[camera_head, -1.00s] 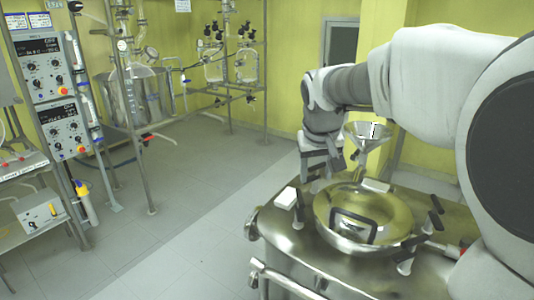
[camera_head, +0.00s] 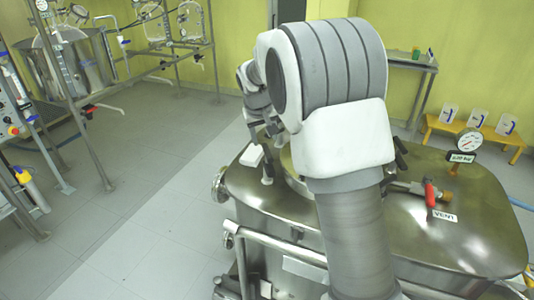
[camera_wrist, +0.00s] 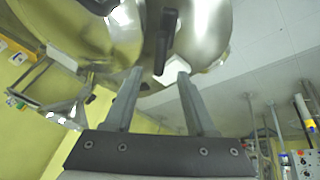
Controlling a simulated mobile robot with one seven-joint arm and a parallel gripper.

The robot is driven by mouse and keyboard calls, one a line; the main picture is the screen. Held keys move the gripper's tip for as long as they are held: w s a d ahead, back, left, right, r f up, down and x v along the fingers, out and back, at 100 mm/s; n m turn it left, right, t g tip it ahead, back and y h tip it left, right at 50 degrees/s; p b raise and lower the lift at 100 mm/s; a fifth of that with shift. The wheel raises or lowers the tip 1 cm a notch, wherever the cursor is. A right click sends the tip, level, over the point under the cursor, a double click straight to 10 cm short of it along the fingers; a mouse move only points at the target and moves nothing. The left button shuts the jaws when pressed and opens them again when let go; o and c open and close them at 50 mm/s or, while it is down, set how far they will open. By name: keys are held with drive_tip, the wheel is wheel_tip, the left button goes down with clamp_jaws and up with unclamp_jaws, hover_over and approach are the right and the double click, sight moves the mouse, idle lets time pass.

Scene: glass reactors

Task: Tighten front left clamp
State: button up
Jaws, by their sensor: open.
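A clamp (camera_wrist: 165,38) with a black handle and a white end shows in the wrist view, at the rim of a round shiny metal lid (camera_wrist: 205,35). My gripper (camera_wrist: 160,73) is open, its two fingers on either side of the clamp's white end in the picture. I cannot tell whether they touch it. In the head view my arm hides most of the lid and the other clamps. A white block (camera_head: 251,155) and a dark upright handle (camera_head: 267,168) show at the vessel's left side, below my wrist. The fingertips are hidden there.
The steel vessel top (camera_head: 460,190) carries a red-handled vent valve (camera_head: 430,194) and a pressure gauge (camera_head: 469,141). A rail (camera_head: 280,245) runs along its front. A yellow bench (camera_head: 475,128) with white containers stands at the back right.

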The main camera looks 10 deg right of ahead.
sight(267, 150)
drive_tip(key=x, duration=0.9)
drive_tip(key=shift+w+f, duration=0.1)
clamp_jaws()
